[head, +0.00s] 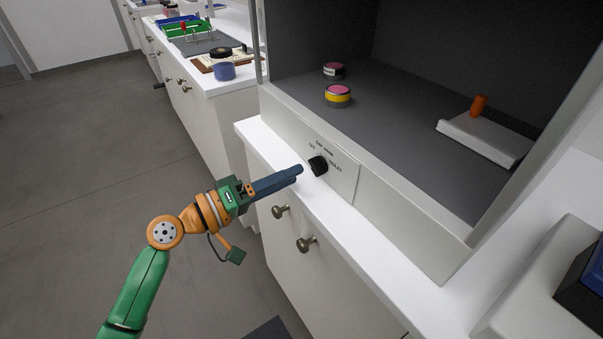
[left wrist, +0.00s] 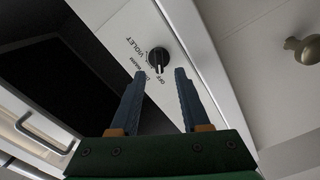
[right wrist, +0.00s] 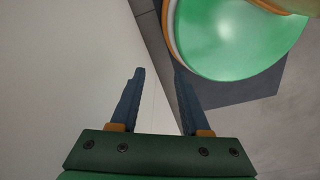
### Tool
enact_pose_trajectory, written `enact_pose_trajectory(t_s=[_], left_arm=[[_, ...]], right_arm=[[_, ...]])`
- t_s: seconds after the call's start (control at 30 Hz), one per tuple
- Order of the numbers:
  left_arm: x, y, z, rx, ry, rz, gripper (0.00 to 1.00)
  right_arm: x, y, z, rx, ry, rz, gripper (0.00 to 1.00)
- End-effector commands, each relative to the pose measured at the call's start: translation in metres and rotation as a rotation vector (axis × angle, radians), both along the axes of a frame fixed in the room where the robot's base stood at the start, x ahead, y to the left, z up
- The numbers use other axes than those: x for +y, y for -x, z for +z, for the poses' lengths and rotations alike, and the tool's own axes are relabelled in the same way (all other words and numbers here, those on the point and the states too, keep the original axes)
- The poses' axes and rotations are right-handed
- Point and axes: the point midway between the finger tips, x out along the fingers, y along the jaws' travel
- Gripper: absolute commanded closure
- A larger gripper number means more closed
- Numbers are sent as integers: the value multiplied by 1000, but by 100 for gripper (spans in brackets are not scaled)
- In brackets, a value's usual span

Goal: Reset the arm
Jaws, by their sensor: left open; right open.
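My left gripper (head: 299,171) is in front of the white cabinet, its fingertips a little short of a black knob (head: 318,165). The knob sits on a front panel with printed labels, "OFF" and "VIOLET" among them. In the left wrist view, the fingers (left wrist: 160,72) are apart with nothing between them, and the knob (left wrist: 158,59) is just beyond the tips. I cannot tell for sure which label the knob points to. My right gripper (right wrist: 160,72) shows only in the right wrist view, open and empty, with floor and a pale surface beyond it.
Drawer knobs (head: 306,244) stick out below. Floor at left is clear.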

Motion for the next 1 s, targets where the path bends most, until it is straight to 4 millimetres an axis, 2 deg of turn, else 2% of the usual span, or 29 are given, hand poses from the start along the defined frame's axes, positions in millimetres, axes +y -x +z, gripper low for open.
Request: enact_pose_trajectory(t_s=[0.1,0.2,0.6,0.67,0.73,0.77,0.8,0.87,0.9,0.97,1.0], left_arm=[[17,12,-4,1,-2,0,54],[24,18,-3,3,-2,-2,54],[25,18,0,1,0,-1,54],[28,14,-6,14,-9,19,54],[38,1,-32,60,-46,91,54],[46,-6,-51,92,-76,138,54],[59,-14,-83,144,-133,206,54],[81,-15,-143,233,-250,307,54],[95,-7,-184,290,-340,358,54],[114,16,-242,369,-486,405,54],[124,38,-278,419,-589,416,54]], right_arm=[[0,0,-10,0,0,0,54],[0,0,-11,0,0,0,54],[0,0,-10,0,0,0,54],[0,0,-8,0,0,0,54],[0,0,-1,0,0,0,54],[0,0,2,0,0,0,54],[0,0,8,0,0,0,54],[0,0,17,0,0,0,54],[0,0,22,0,0,0,54],[0,0,30,0,0,0,54],[0,0,34,0,0,0,54]])
